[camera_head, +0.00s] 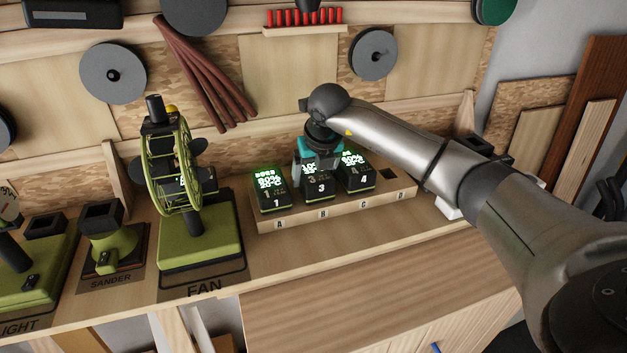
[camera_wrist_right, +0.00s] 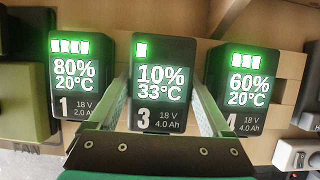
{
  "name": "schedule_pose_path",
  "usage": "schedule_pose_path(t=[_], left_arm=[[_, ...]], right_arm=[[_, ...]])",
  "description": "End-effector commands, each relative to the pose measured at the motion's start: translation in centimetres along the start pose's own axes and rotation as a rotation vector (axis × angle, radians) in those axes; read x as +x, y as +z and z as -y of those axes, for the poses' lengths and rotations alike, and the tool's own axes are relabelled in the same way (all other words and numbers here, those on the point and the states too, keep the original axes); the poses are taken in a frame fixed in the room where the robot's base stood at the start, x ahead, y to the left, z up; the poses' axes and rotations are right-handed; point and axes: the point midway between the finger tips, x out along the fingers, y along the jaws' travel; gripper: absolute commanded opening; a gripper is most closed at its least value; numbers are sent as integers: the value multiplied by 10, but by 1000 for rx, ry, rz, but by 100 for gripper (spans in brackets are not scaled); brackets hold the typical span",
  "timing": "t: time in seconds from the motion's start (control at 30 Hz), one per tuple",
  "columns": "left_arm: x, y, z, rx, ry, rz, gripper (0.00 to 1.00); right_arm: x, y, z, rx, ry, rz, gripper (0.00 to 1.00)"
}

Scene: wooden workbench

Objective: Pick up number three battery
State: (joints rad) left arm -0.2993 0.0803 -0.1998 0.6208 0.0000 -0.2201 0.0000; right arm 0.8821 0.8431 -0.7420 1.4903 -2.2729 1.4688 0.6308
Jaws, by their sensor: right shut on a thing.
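The number three battery (camera_head: 320,189) is a black block with a lit green display, standing in the wooden holder (camera_head: 345,211) above label B. In the right wrist view the same battery (camera_wrist_right: 161,75) reads 10%, 33°C. My right gripper (camera_head: 317,170) reaches down over it from the right, with its fingers shut on the battery's two sides. In the wrist view the fingers (camera_wrist_right: 161,98) lie along its left and right edges. The gripper partly hides the display in the head view. My left gripper is in neither view.
Battery one (camera_head: 272,202) stands close to the left and battery four (camera_head: 356,182) close to the right. The slot at label D (camera_head: 390,175) looks empty. A green fan (camera_head: 198,240) and a sander (camera_head: 112,247) stand farther left. The bench front edge is clear.

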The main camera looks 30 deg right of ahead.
Motion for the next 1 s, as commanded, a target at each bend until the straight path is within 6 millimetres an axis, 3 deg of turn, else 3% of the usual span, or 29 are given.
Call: schedule_pose_path(t=[0.03, 0.27, 0.77, 1.0], left_arm=[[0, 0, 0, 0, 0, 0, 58], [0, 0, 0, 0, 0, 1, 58], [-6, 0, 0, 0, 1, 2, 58], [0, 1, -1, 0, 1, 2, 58]], right_arm=[[0, 0, 0, 0, 0, 0, 26], [0, 0, 0, 0, 0, 0, 0], [-7, 4, 0, 1, 2, 5, 0], [-47, 22, 0, 2, 3, 12, 0]])
